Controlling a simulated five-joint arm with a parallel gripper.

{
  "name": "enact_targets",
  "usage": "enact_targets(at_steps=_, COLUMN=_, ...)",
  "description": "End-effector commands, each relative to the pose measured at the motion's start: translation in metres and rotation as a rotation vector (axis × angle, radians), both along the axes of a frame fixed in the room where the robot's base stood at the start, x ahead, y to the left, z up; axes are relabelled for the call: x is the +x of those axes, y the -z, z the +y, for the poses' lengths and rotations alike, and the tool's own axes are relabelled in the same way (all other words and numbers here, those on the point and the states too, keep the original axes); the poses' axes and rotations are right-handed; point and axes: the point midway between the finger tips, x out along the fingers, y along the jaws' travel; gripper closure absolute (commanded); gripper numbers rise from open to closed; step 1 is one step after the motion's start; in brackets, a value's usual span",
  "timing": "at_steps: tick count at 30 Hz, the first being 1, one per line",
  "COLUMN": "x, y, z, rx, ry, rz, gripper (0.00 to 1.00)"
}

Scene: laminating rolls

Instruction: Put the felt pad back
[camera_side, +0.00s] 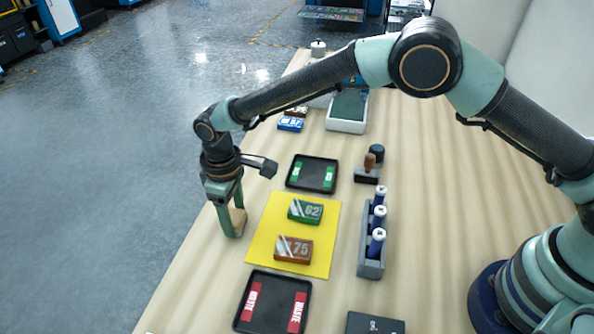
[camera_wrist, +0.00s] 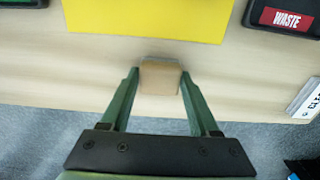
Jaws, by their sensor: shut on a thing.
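The felt pad appears to be the small tan block (camera_side: 238,219), seen at the left side of the table, just left of the yellow mat. My gripper (camera_side: 231,221) points down there and is shut on the block. In the wrist view the block (camera_wrist: 160,77) sits between the two green fingertips of my gripper (camera_wrist: 159,80), near the table's edge and apart from the yellow mat. I cannot tell whether it touches the table or is held just above it.
The yellow mat (camera_side: 260,245) carries a green block (camera_side: 305,211) and a brown block (camera_side: 293,249). A green-labelled black tray (camera_side: 312,172) lies behind it, a WASTE tray (camera_side: 273,300) in front. A bottle rack (camera_side: 370,265) and a stamp (camera_side: 368,170) stand to the right.

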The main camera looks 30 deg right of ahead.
Motion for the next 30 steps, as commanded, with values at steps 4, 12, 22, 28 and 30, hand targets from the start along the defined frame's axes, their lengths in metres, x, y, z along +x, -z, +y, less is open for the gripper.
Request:
enact_targets(at_steps=4, x=0.000, y=0.000, z=0.000, rx=0.000, ry=0.000, rz=0.000, gripper=0.82)
enact_targets(at_steps=12, x=0.000, y=0.002, z=0.000, rx=0.000, ry=0.000, rz=0.000, gripper=0.08)
enact_targets(at_steps=22, x=0.001, y=-0.005, z=0.000, rx=0.002, ry=0.000, rz=-0.002, gripper=0.08)
enact_targets(at_steps=28, x=0.001, y=-0.039, z=0.001, rx=0.003, ry=0.000, rz=-0.004, gripper=0.08)
enact_targets(at_steps=30, x=0.001, y=-0.054, z=0.001, rx=0.003, ry=0.000, rz=-0.004, gripper=0.08)
